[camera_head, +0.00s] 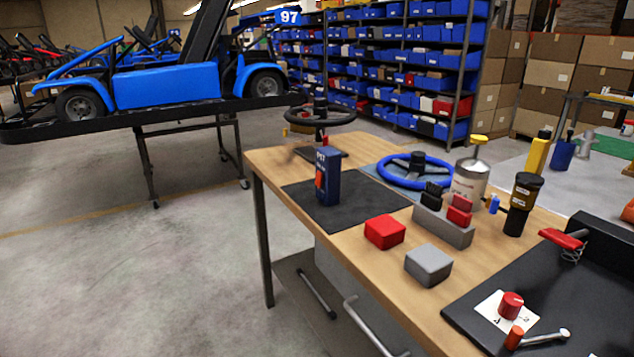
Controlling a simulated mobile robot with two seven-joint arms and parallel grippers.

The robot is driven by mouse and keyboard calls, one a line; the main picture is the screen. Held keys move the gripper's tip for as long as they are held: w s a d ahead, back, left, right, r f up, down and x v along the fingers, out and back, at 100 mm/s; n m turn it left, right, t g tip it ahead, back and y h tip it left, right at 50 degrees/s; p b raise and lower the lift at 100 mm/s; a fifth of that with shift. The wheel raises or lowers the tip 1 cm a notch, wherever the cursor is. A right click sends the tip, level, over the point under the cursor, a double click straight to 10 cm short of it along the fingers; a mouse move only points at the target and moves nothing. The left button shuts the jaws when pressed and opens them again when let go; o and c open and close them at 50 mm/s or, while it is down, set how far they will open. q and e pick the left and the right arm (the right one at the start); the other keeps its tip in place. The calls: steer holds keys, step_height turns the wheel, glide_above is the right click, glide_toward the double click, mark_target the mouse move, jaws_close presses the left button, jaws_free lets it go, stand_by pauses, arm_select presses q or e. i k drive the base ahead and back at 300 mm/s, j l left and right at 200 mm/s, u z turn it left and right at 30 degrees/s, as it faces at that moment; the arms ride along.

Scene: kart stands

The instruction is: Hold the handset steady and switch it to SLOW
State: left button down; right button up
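The handset (330,180) is a dark blue upright box. Neither of my grippers shows in the view, and nothing is seen touching the handset.
A black steering wheel (320,117) stands behind the handset. A blue steering wheel (408,171) lies to its right. A red block (385,232) and a grey block (428,265) sit nearer. A black control panel (467,306) fills the bench's right end. The floor left of the bench is clear.

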mark_target(319, 177)
steer(key=i+j+z, duration=0.15)
steer(key=j, duration=0.15)
steer(key=i+j+z, duration=0.15)
steer(key=j, duration=0.15)
steer(key=i+j+z, duration=0.1)
steer(key=j, duration=0.2)
steer(key=i+j+z, duration=0.15)
steer(key=j, duration=0.15)
steer(key=k, duration=0.05)
